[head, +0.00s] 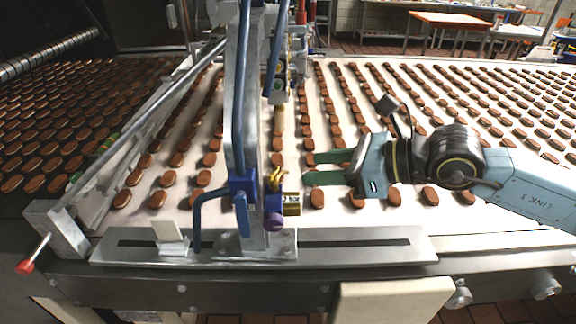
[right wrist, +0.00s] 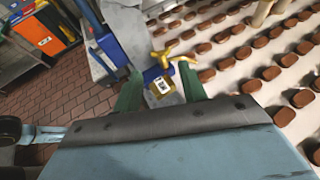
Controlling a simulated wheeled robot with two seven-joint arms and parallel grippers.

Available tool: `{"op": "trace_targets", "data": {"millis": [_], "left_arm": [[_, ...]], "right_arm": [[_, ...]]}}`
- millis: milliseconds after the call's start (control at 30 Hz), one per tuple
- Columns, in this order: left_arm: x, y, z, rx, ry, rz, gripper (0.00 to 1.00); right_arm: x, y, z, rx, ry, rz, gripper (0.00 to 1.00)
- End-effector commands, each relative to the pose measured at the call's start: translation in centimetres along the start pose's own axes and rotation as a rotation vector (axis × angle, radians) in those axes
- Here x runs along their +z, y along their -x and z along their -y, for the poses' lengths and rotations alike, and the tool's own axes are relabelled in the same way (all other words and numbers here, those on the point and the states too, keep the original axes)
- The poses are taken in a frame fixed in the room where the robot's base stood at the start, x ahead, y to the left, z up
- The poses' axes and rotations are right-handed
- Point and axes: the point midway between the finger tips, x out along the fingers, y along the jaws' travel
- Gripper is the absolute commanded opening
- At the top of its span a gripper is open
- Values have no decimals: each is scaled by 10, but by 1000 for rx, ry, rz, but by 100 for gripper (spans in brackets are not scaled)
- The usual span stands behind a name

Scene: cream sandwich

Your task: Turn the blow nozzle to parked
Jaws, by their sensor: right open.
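A blue and brass valve assembly (head: 272,200) is mounted low on a grey upright post (head: 243,120). It has a yellow handle (head: 277,178), a purple knob and a label that reads about "0 bar". A bent blue pipe (head: 198,212) points down at its left; I cannot tell for sure which part is the blow nozzle. My right gripper (head: 309,168) is open, its green fingers pointing left, just right of the valve. In the right wrist view the yellow handle (right wrist: 173,50) and the label (right wrist: 162,86) show beyond and between the fingers. My left gripper is not in view.
A belt (head: 335,100) carries rows of brown biscuits behind and under my right arm. A slotted metal plate (head: 350,251) with a white block (head: 169,236) runs along the front. A diagonal rail (head: 140,135) and a red-tipped lever (head: 27,265) lie left.

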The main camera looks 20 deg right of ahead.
Motion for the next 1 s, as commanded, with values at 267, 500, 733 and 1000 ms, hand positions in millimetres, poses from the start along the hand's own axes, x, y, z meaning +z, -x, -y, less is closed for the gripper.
{"op": "trace_targets", "data": {"millis": [267, 500, 733, 1000], "left_arm": [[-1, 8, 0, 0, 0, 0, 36], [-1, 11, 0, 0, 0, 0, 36], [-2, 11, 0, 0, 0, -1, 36], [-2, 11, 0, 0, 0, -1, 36]], "right_arm": [[2, -43, -1, 2, -1, 3, 42], [0, -67, 0, 0, 0, 0, 42], [0, -72, 0, 0, 1, -1, 42], [0, -71, 0, 0, 1, -1, 24]]}}
